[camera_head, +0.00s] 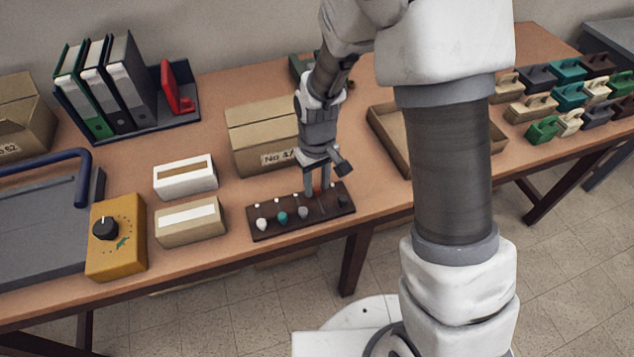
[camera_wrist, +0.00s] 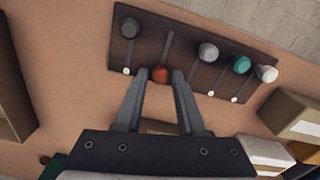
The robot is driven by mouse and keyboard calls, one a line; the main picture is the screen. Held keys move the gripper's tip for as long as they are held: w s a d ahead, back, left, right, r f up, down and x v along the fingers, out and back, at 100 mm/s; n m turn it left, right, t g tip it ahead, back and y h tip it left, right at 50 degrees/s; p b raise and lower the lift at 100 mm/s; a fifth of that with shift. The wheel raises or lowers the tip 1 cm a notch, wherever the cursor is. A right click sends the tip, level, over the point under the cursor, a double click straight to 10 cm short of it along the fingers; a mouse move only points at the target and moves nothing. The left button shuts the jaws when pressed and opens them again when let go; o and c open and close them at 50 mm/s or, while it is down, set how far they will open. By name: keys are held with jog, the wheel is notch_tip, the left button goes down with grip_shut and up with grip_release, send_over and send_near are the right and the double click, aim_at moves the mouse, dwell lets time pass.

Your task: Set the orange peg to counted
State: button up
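A dark brown board (camera_head: 264,234) with slots and knob-like pegs lies near the front edge of the table; it also shows in the wrist view (camera_wrist: 185,57). The orange peg (camera_wrist: 160,73) sits at the far end of its slot, the lower end in the wrist view. My gripper (camera_head: 317,193) points down over the board and hides the orange peg in the head view. In the wrist view my gripper (camera_wrist: 159,74) is open, one fingertip on each side of the orange peg, with small gaps. No marking reading "counted" can be made out.
The other pegs are grey (camera_wrist: 207,51), teal (camera_wrist: 240,65), white (camera_wrist: 267,73) and dark grey (camera_wrist: 130,27), at the near ends. A cardboard box (camera_head: 262,138) stands behind, tan (camera_head: 190,222) and white (camera_head: 184,177) boxes left, a tray (camera_head: 387,135) behind right.

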aim_at(317, 188)
notch_tip(317, 188, up, 17)
jog(key=p, duration=0.2)
jog(key=shift+r, duration=0.2)
dwell(0.5)
jog(key=s+d+r+m+t+p, duration=0.1)
jog(key=s+d+r+m+t, duration=0.1)
jog(key=s+d+r, duration=0.4)
jog(key=s+d+r+m+t+p, duration=0.1)
jog(key=s+d+r+m+t, duration=0.2)
jog(key=s, duration=0.7)
notch_tip(317, 188, up, 4)
jog(key=d, duration=0.2)
jog(key=shift+d+t, duration=0.3)
jog(key=shift+d, duration=0.1)
jog(key=shift+w+a, duration=0.1)
dwell(0.4)
